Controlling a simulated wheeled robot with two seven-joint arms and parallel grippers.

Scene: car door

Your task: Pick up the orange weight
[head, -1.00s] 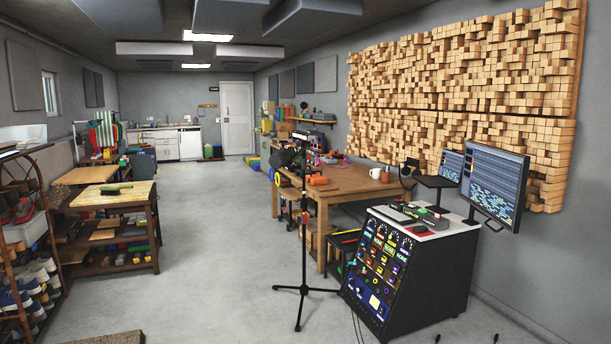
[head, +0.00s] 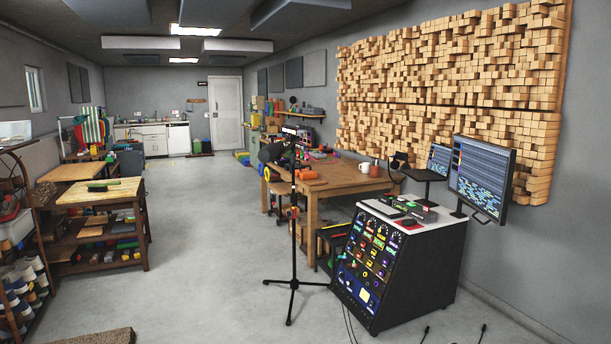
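A small orange object (head: 309,175) lies on the long wooden table (head: 345,182) in the middle distance, behind and right of the microphone stand. It is too small to tell for sure whether it is the orange weight. Neither of my grippers is in view.
A thin black tripod stand (head: 294,235) stands on the floor in front of the table. A black console (head: 385,265) with monitors blocks the table's near right side. A wooden workbench (head: 100,193) and a shoe rack (head: 22,270) are at left. The grey floor (head: 205,240) between is clear.

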